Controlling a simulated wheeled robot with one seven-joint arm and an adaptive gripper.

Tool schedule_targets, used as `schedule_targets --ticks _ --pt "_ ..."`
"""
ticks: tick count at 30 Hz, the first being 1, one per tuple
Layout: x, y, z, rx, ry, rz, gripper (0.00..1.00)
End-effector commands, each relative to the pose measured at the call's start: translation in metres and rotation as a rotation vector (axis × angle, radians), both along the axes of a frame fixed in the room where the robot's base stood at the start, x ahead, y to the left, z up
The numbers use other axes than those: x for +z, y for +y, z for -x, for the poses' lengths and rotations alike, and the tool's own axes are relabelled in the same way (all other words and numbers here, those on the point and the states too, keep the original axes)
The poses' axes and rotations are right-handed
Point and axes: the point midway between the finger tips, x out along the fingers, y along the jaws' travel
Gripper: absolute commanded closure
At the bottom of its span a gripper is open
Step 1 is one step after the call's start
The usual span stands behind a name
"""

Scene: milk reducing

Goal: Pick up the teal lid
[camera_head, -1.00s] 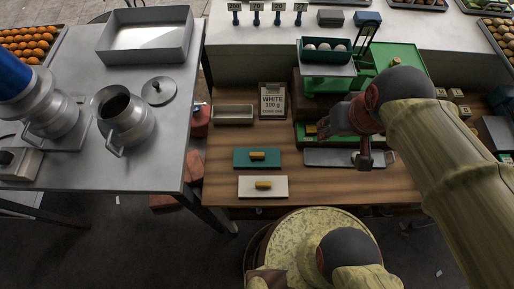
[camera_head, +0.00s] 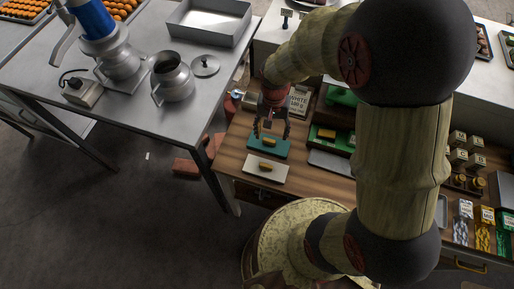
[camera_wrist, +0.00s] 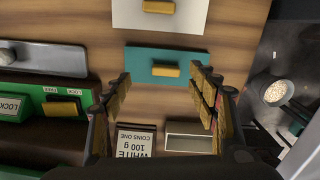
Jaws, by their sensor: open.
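The teal lid (camera_head: 268,146) is a flat teal plate with a yellow block handle on top. It lies on the wooden table. In the wrist view the teal lid (camera_wrist: 140,75) shows ahead of my fingertips, its handle near the middle between them. My gripper (camera_head: 271,133) is open and points down above the lid's far side. In the wrist view my gripper (camera_wrist: 160,85) has its two padded fingers spread wide with nothing between them. I cannot tell the exact height over the lid.
A white lid (camera_head: 265,168) with a yellow handle lies just in front of the teal one. A "WHITE 100 g" sign (camera_wrist: 134,141) and an open tray (camera_wrist: 190,139) stand behind it. A green box (camera_wrist: 40,98) and grey plate (camera_wrist: 50,58) are beside it.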

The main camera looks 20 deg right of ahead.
Motion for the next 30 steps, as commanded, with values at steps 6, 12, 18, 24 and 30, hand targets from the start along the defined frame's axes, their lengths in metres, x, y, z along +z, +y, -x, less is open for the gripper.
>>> schedule_targets --ticks 6,12,18,24,30 --pt "0.004 0.000 -0.016 -0.105 -0.046 0.002 0.41" --pt "-0.006 0.000 -0.016 -0.139 -0.046 0.003 0.41" --pt "-0.026 -0.001 -0.016 -0.138 -0.048 0.003 0.41" --pt "-0.053 -0.003 -0.014 -0.138 -0.045 0.004 0.41" --pt "-0.072 -0.003 -0.014 -0.136 -0.048 0.003 0.41"
